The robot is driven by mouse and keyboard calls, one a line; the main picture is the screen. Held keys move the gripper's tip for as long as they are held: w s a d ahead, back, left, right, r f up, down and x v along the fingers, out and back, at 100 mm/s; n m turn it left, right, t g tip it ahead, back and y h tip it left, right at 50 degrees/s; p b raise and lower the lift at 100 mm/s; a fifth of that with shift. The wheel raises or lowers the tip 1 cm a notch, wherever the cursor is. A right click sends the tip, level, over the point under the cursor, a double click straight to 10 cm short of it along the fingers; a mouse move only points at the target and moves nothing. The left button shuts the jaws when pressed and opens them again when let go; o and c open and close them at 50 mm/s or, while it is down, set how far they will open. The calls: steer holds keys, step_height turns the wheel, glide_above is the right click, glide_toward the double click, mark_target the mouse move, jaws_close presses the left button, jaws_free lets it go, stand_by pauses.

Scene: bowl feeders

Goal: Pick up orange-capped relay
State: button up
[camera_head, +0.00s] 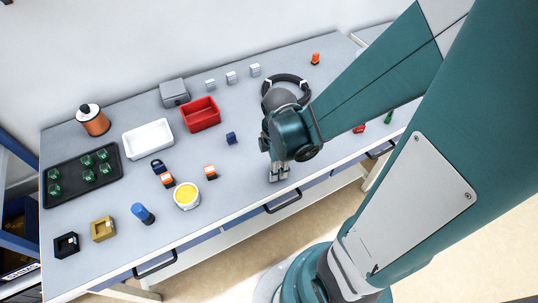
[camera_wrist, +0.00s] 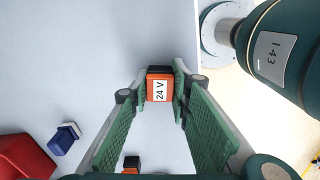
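An orange-capped relay (camera_wrist: 159,88) with a black edge and a white "24 V" label sits between my fingertips in the wrist view. My gripper (camera_wrist: 161,86) has its green pads against or very close to the relay's two sides, and I read it as shut on the relay. In the head view my gripper (camera_head: 279,174) points down near the table's front edge, and its fingers hide this relay. Two similar orange-capped relays stand to the left, one nearer (camera_head: 210,172) and one farther (camera_head: 167,180). One also shows partly at the wrist view's bottom edge (camera_wrist: 131,163).
A blue part (camera_head: 231,138) and a red bin (camera_head: 202,115) lie to the left. A black ring-shaped object (camera_head: 301,81) stands behind my wrist. A yellow-filled round container (camera_head: 187,195), a white tray (camera_head: 148,139) and a black tray (camera_head: 82,196) are farther left. The table around my fingertips is clear.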

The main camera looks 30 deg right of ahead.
steer(key=shift+r, duration=0.15)
steer(key=shift+r+p, duration=1.45)
steer(key=shift+r, duration=3.4)
steer(key=shift+w+r, duration=0.25)
steer(key=shift+w, duration=0.2)
steer(key=w+a+r+n+p, duration=0.1)
steer(key=w+a+r+p, duration=0.15)
steer(key=w, duration=1.05)
steer(key=w+a+r+p, duration=0.2)
steer(key=w+a+r, duration=0.15)
steer(key=w, duration=0.95)
steer(key=w+a+r+n+p, duration=0.15)
steer(key=w+a, duration=0.25)
steer(key=w, duration=0.9)
steer(key=w+a+f+p, duration=0.1)
steer(key=w+a+p, duration=0.2)
steer(key=w+a, duration=0.5)
steer(key=w, duration=0.4)
steer(key=shift+w+f, duration=0.25)
